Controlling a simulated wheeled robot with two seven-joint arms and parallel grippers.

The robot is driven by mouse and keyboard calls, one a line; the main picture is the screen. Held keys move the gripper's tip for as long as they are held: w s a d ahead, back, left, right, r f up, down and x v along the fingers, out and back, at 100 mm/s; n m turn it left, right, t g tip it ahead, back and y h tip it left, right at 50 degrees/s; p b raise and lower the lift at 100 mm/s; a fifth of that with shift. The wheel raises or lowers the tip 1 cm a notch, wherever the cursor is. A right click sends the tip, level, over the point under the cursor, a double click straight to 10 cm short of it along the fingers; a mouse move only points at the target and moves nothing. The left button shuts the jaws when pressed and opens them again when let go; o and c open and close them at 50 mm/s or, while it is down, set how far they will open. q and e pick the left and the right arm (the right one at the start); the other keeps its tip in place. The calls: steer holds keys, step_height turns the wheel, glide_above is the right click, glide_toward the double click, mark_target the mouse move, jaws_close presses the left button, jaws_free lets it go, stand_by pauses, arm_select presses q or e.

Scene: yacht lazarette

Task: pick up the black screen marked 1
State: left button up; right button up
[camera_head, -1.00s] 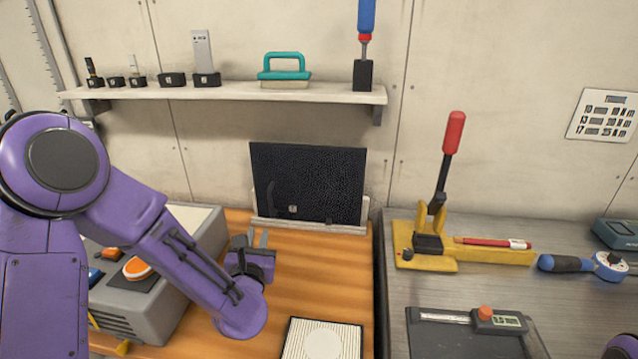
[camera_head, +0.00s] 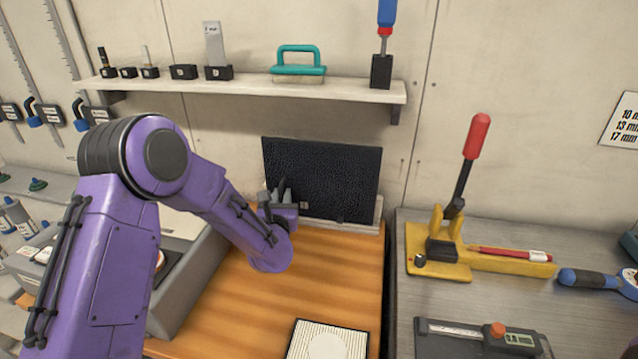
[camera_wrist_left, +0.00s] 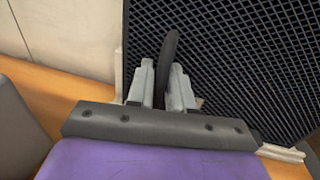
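The black screen (camera_head: 335,175) is a dark mesh panel. It stands upright, leaning slightly, in a pale holder (camera_head: 350,226) at the back of the wooden worktop. A small light mark (camera_head: 304,217) near its lower left is too small to read. My left gripper (camera_head: 280,193) is at the screen's lower left. In the left wrist view its two grey fingers (camera_wrist_left: 162,82) are spread either side of a curved black handle (camera_wrist_left: 169,55) in front of the mesh (camera_wrist_left: 230,60). A narrow gap shows beside the handle. My right gripper is out of view.
A shelf (camera_head: 250,90) with a teal-handled block (camera_head: 298,62) and small tools runs above the screen. A grey box (camera_head: 185,275) stands left of the wood, and a ribbed white pad (camera_head: 327,342) lies in front. A red-handled lever tool (camera_head: 455,200) is at right.

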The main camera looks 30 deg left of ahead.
arm_select(q)
jaws_close()
stand_by(1.4)
